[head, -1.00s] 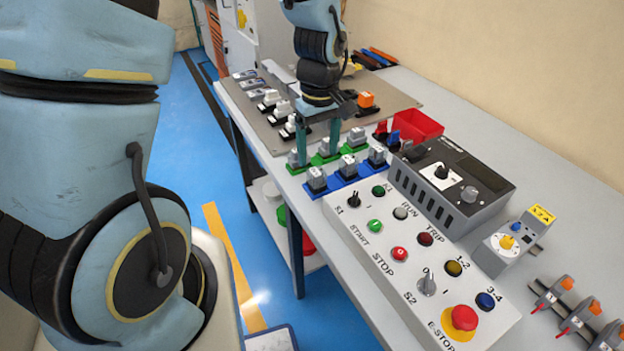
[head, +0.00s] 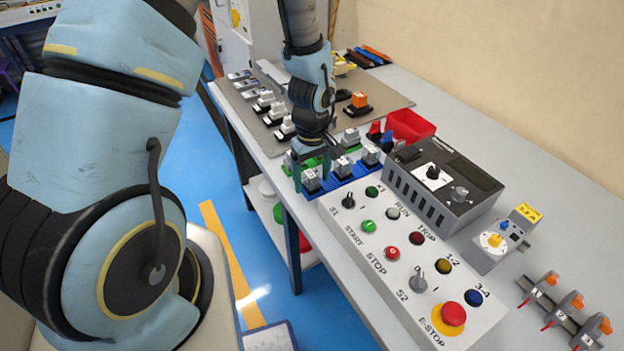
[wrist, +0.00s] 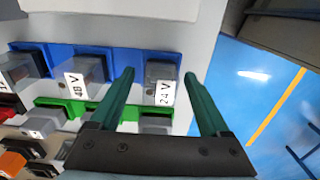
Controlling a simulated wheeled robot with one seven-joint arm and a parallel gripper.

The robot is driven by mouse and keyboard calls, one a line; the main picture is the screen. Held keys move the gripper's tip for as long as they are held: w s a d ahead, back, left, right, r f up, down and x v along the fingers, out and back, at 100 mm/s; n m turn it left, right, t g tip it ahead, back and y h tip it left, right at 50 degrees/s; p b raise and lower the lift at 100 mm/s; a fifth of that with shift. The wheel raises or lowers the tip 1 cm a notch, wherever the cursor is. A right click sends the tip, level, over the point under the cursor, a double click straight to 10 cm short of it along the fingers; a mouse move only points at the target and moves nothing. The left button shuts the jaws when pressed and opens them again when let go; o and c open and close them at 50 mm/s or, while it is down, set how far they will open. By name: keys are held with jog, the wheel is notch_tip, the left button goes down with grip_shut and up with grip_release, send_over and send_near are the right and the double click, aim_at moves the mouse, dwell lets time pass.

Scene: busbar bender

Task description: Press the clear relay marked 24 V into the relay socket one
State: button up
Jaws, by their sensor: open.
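The clear relay marked 24 V (wrist: 162,76) sits in the end place of the blue holder row (wrist: 122,52) in the wrist view. In the head view this relay (head: 311,180) is at the near left end of the row. My gripper (wrist: 159,75) is open, its green fingers on either side of the relay, with a gap visible on each side. My gripper also shows in the head view (head: 312,176) over that relay. A clear relay marked 48 V (wrist: 84,78) sits beside it. I cannot tell which thing is relay socket one.
Green holders (wrist: 110,109) stand close beside the blue row. The button panel (head: 405,255) and a grey box (head: 442,182) stand to the right. A mat (head: 395,101) behind carries white-topped parts (head: 265,99) and an orange-topped part (head: 358,101). A red bin (head: 412,124) is nearby.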

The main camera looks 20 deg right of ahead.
grip_shut()
dwell(0.5)
